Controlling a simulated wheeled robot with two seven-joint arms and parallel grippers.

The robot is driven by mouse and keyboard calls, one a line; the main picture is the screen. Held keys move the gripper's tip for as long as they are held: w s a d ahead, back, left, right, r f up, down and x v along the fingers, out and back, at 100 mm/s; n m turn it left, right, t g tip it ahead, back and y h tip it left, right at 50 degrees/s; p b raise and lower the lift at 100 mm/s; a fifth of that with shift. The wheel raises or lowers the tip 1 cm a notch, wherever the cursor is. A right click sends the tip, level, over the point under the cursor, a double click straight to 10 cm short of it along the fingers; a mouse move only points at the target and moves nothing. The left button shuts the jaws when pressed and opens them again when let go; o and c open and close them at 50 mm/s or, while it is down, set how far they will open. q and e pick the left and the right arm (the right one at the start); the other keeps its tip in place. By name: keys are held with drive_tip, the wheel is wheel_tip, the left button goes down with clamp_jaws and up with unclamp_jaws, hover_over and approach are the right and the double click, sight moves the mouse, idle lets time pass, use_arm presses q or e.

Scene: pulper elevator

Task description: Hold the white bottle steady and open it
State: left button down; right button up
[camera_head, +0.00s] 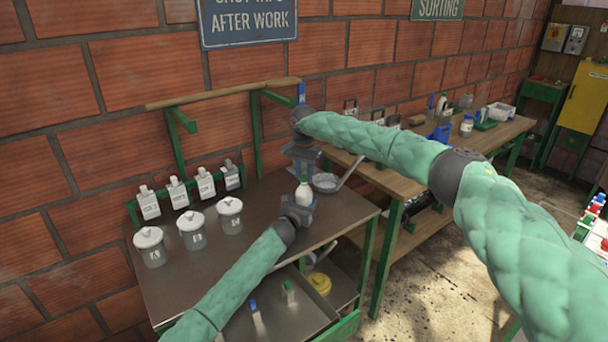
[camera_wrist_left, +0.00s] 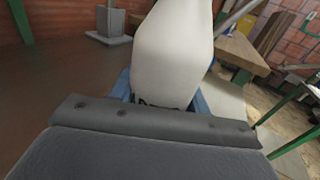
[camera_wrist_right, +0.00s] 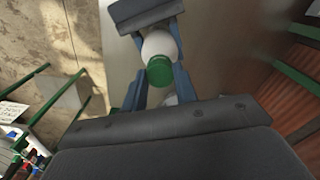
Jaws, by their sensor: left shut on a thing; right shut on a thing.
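The white bottle (camera_head: 304,193) with a green cap (camera_head: 304,179) is upright above the metal worktop. My left gripper (camera_head: 298,208) is shut on the bottle's body. The white body (camera_wrist_left: 172,50) fills the middle of the left wrist view between the blue fingers. My right gripper (camera_head: 303,168) points down from above and is shut on the green cap. In the right wrist view the cap (camera_wrist_right: 159,71) sits between the blue fingertips, with the white bottle behind it. The cap is still at the bottle's neck; I cannot tell whether it is loosened.
A metal pan (camera_head: 326,182) with a long handle is close right of the bottle. Lidded jars (camera_head: 192,230) and labelled bottles (camera_head: 179,193) stand at left on the metal worktop (camera_head: 262,208). A wooden bench (camera_head: 375,172) is at right. An open drawer (camera_head: 280,322) is below.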

sight(304, 176)
drive_tip(key=shift+r, duration=0.25)
drive_tip(key=shift+r, duration=0.7)
drive_tip(key=shift+r, duration=0.15)
drive_tip(key=shift+r, duration=1.85)
use_arm(q)
drive_tip(key=c, duration=0.6)
unclamp_jaws()
